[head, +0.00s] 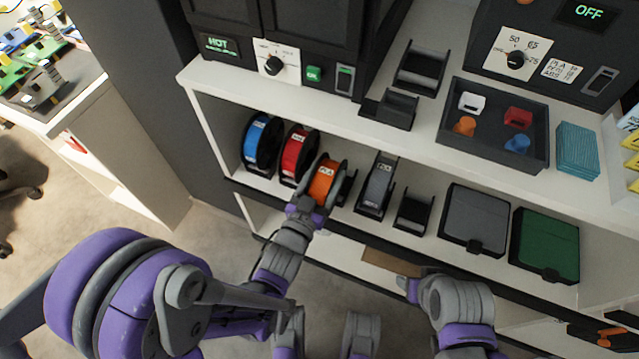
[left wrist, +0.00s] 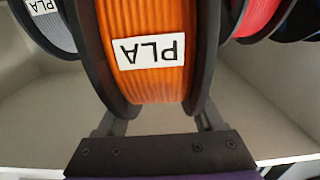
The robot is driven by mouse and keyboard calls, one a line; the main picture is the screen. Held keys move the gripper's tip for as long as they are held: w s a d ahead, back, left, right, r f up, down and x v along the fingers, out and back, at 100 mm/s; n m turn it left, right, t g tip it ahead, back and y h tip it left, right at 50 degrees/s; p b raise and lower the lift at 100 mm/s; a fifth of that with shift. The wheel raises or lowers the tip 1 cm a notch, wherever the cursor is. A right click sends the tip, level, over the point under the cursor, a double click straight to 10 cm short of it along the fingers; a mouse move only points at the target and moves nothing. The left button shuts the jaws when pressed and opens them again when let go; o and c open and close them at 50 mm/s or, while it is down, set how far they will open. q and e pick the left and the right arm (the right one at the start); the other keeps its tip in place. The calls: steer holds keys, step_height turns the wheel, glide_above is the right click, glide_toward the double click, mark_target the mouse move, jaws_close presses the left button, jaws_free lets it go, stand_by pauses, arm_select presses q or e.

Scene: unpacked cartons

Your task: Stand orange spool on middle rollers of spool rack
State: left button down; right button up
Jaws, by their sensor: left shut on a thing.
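The orange spool (head: 325,181), with black flanges and a PLA label, stands upright at the front of the lower shelf, between the red and grey spools. My left gripper (head: 311,207) is shut on it from the front. In the left wrist view the orange spool (left wrist: 150,82) fills the middle, between the two fingers. A dark stand of the spool rack (head: 348,188) shows just right of the spool, mostly hidden. I cannot tell whether the spool touches the rollers. My right gripper (head: 408,287) is low in front of the shelf, its fingers unclear.
A blue spool (head: 262,143) and a red spool (head: 298,155) stand to the left. A grey spool (head: 377,184) and an empty roller stand (head: 414,208) are to the right, then grey (head: 475,217) and green (head: 546,243) boxes. The upper shelf (head: 425,127) overhangs.

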mark_target(322, 191)
arm_select(q)
steer(key=w+d+f+b, duration=0.1)
steer(key=w+d+f, duration=0.1)
steer(key=w, duration=0.6)
steer(key=shift+w+d+f+b, duration=0.25)
steer(key=shift+d+f+b, duration=0.1)
steer(key=shift+f, duration=0.35)
jaws_free()
steer(key=v, duration=1.1)
